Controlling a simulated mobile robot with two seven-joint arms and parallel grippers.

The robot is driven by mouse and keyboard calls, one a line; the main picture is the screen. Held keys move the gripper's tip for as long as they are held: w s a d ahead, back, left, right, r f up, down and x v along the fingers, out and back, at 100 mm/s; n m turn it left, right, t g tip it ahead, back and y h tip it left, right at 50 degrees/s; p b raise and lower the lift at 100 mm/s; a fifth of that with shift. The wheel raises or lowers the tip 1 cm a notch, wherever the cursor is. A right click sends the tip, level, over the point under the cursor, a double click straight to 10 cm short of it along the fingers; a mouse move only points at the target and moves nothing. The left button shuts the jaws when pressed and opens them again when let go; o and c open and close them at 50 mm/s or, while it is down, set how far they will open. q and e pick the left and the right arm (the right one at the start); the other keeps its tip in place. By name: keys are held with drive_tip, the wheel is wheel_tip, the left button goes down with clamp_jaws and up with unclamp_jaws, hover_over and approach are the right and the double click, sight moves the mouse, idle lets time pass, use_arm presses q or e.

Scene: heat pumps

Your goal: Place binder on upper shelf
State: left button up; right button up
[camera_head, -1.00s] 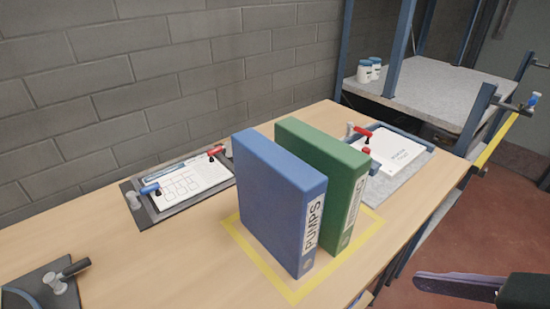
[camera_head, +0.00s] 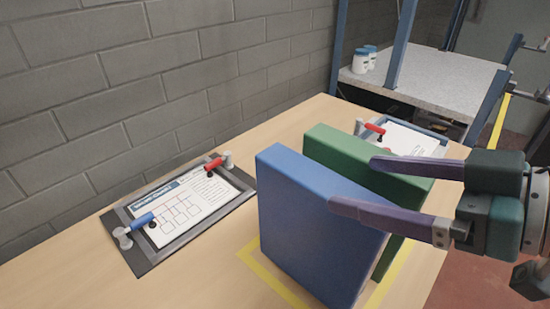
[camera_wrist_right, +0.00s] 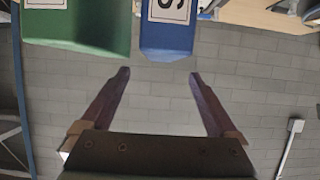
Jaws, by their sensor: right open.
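A blue binder (camera_head: 310,225) and a green binder (camera_head: 375,165) stand upright side by side on the wooden table, inside a yellow taped outline. My right gripper (camera_head: 354,184) comes in from the right, open and empty, its purple fingers overlapping the binders in the picture and hiding part of them. In the right wrist view the blue binder (camera_wrist_right: 168,35) lies ahead of the gap between the fingers (camera_wrist_right: 158,73), and the green binder (camera_wrist_right: 75,25) is to the left. I see no finger contact. My left gripper is not in view.
A rack shelf (camera_head: 440,82) with white bottles (camera_head: 362,62) stands at the back right; which level it is, I cannot tell. A framed sheet with clamps (camera_head: 185,215) lies left of the binders. Another clamped sheet (camera_head: 410,140) lies behind them. A block wall backs the table.

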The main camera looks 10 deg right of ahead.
sight(328, 182)
drive_tip(key=x, duration=0.3)
drive_tip(key=f+x, duration=0.1)
drive_tip(key=x, duration=0.3)
drive_tip(key=shift+a+f+b, duration=0.1)
drive_tip(key=shift+b, duration=0.25)
clamp_jaws()
idle(0.5)
